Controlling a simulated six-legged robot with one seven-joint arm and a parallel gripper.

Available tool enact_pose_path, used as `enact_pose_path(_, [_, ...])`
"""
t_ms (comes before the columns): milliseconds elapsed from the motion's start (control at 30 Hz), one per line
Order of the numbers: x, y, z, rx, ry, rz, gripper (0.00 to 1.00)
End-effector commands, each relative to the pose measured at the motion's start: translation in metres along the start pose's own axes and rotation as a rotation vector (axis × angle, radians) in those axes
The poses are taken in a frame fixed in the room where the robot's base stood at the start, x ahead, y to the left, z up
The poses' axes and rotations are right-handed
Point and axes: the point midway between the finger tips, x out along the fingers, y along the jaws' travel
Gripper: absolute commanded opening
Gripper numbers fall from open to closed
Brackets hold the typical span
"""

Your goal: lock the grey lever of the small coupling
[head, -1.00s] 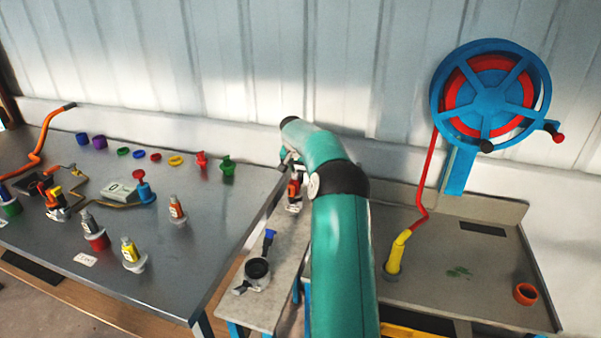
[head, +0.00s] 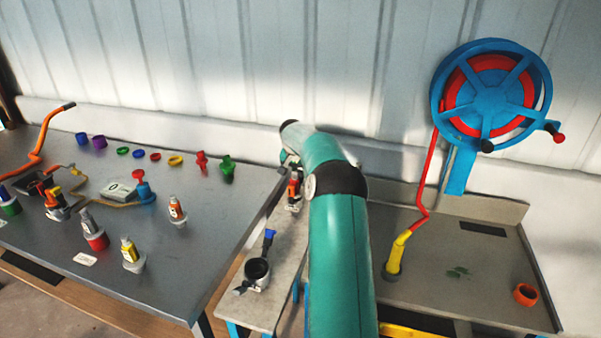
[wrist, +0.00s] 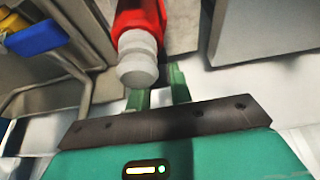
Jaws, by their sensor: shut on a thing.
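The small coupling (head: 295,188), a red-orange and dark fitting, stands near the far end of the narrow bench. In the wrist view a red body (wrist: 138,17) with a rounded grey end (wrist: 138,64) lies directly before my gripper (wrist: 158,92); I take this to be the coupling and its grey lever. My green fingers are close together at the grey end and shut on it. The contact is partly hidden by the grey end itself. In the head view my gripper is small, at the far end of my arm just above the coupling.
A black round fitting with a blue handle (head: 268,243) sits nearer on the narrow bench (head: 282,262). The left table (head: 200,262) holds bottles, rings and plugs. At right, a blue and red wheel (head: 487,90) hangs above a grey bench (head: 440,290) with an orange ring (head: 525,294).

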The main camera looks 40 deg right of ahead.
Motion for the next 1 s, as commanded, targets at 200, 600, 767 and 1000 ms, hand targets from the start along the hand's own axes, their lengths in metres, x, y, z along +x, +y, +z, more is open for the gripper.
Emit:
enact_pose_path(200, [-0.009,-0.003,0.012,-0.007,0.076,0.006,0.0])
enact_pose_path(600, [-0.012,-0.002,0.022,0.0,0.1,0.001,0.0])
enact_pose_path(767, [-0.012,-0.001,0.022,0.0,0.099,0.002,0.26])
enact_pose_path(1000, [-0.012,-0.001,0.021,0.0,0.103,0.001,0.44])
